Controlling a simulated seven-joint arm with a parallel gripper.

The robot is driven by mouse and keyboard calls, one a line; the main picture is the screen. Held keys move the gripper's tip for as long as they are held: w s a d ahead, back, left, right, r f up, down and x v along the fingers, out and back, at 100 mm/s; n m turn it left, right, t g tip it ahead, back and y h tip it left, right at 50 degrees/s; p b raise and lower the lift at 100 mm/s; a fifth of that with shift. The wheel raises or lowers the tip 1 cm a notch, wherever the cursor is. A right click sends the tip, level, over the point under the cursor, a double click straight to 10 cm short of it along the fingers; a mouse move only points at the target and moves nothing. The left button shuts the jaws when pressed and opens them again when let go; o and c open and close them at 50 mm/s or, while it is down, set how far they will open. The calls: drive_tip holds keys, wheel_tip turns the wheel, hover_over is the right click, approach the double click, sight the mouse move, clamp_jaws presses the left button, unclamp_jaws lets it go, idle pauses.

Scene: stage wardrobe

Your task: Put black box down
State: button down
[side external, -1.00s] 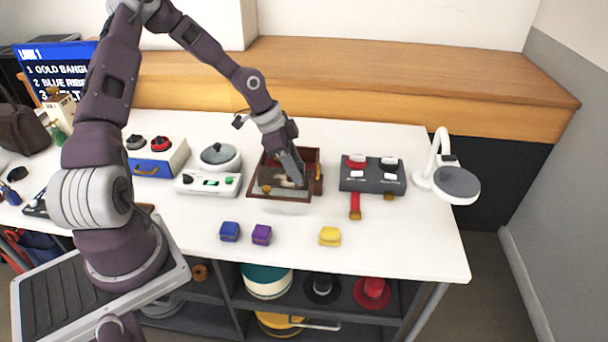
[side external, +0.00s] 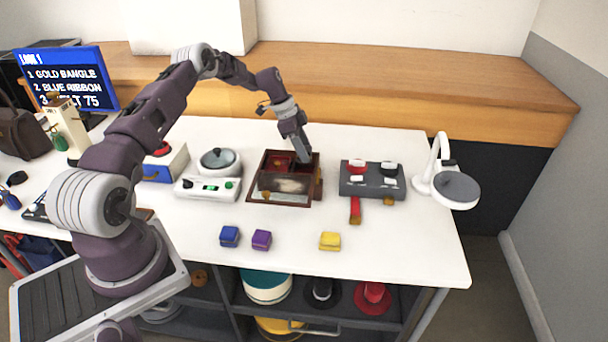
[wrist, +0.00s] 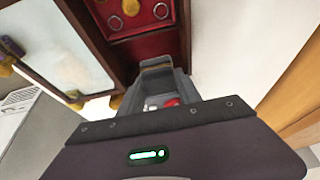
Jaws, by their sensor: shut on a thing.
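An open dark brown box (side external: 252,192) with a red lining stands on the white table; no separate black box can be made out. In the wrist view its red interior (wrist: 150,45) holds ring-shaped items, and a pale glassy panel (wrist: 70,50) in a brown frame lies to the left. My gripper (side external: 304,156) points down at the back right of the box. In the wrist view my gripper (wrist: 165,82) is close to the red interior. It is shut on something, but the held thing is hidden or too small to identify.
A white device with a round lid (side external: 219,162) is at left. Blue (side external: 229,236), purple (side external: 261,240) and yellow (side external: 330,241) blocks lie in front. The front right table is clear.

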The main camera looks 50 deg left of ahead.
wheel_tip(320, 180, down, 7)
idle(0.3)
drive_tip(key=c, duration=1.1)
unclamp_jaws()
drive_tip(key=shift+f, duration=0.1)
